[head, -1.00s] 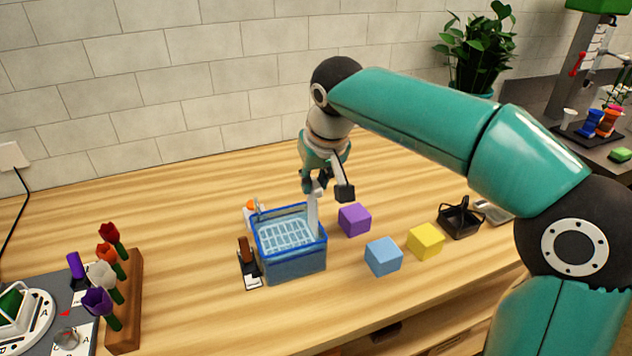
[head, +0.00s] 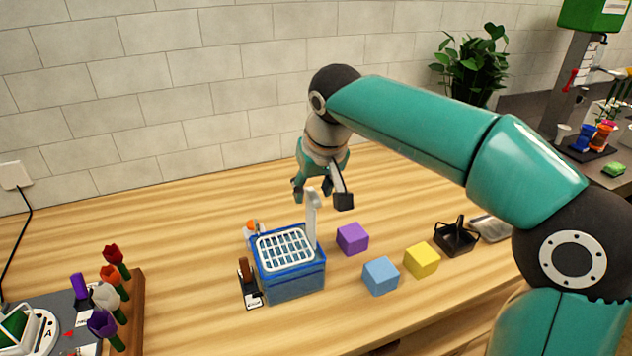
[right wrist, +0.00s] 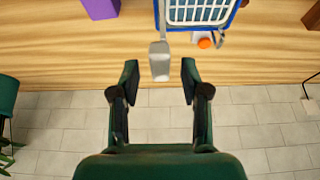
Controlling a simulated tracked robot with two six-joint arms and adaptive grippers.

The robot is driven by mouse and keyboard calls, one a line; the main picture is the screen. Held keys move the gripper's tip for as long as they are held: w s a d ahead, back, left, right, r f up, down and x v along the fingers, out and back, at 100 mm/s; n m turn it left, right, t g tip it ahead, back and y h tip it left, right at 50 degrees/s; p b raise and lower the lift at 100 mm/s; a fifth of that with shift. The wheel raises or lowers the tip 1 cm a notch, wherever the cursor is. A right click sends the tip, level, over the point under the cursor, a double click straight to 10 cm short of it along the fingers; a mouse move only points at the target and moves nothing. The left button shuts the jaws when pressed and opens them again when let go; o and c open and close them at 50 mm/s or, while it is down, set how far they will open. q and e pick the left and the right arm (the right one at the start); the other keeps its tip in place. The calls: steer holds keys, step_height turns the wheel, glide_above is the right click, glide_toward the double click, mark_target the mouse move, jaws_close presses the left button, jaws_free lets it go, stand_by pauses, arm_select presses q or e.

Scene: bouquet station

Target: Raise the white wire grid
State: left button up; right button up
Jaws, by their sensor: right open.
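The white wire grid (head: 284,249) lies level at the top of a blue basin (head: 293,286), about at its rim. Its white upright handle (head: 311,220) rises from the basin's right side. In the right wrist view the grid (right wrist: 200,10) shows at the top, with the handle's end (right wrist: 160,62) pointing between my fingers. My right gripper (head: 320,196) is open at the top of the handle, a finger to either side; it also shows in the right wrist view (right wrist: 159,78). I cannot tell whether a finger touches the handle. My left gripper is out of view.
Purple (head: 352,238), blue (head: 381,276) and yellow (head: 421,260) cubes stand right of the basin, near a black holder (head: 456,237). A small brown-handled item (head: 247,280) is close on its left. A wooden rack (head: 130,310) with flowers stands far left. The table behind is clear.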

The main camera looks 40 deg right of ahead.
steer(key=v, duration=1.2)
steer(key=shift+d+f, duration=0.1)
steer(key=shift+f, duration=0.05)
